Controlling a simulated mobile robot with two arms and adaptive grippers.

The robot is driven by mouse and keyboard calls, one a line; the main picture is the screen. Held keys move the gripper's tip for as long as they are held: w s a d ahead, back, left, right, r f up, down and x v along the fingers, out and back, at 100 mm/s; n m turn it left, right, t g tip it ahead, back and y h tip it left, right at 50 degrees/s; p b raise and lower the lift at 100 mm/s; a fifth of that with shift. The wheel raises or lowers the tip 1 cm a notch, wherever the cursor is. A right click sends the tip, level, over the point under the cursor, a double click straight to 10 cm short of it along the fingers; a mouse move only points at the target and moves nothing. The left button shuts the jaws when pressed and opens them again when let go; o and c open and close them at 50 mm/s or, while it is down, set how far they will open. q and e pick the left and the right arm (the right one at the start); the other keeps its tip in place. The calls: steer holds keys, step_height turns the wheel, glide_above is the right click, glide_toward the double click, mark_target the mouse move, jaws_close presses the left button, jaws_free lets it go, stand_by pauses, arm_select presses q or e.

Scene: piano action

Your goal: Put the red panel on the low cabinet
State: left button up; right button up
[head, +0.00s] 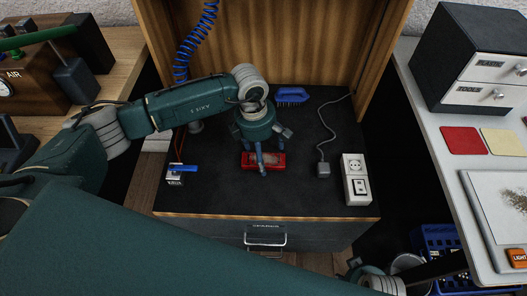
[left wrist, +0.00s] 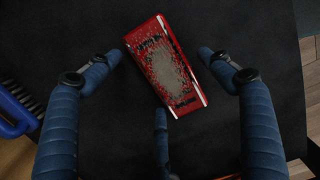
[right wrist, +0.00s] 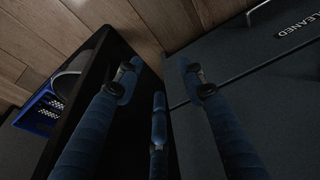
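The red panel (head: 276,161) lies flat on the dark top of the low cabinet (head: 230,200), near its middle. In the left wrist view the panel (left wrist: 165,62) is tilted, and its grey middle looks worn or dusty. My left gripper (head: 262,158) points down over the panel with its blue fingers spread around it. The fingers look apart from the panel; exact contact cannot be told. My right gripper (right wrist: 157,82) is open and empty by the cabinet's front. Its fingers are hidden in the head view.
A blue brush (head: 292,95), a grey plug with a cord (head: 323,170), a white socket block (head: 356,180) and a small blue-and-white item (head: 180,170) stand around the panel. A wooden back board (head: 280,50) rises behind. A blue crate (head: 440,240) stands at lower right.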

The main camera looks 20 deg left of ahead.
steer(key=shift+s, duration=0.1)
arm_select(q)
step_height(320, 180, up, 12)
steer(key=a+p, duration=0.1)
steer(key=shift+s+a, duration=0.2)
arm_select(e)
steer(key=f, duration=0.1)
steer(key=s+f, duration=0.1)
steer(key=f, duration=0.1)
steer(key=s+f, duration=0.1)
steer(key=f, duration=0.1)
steer(key=shift+d, duration=0.2)
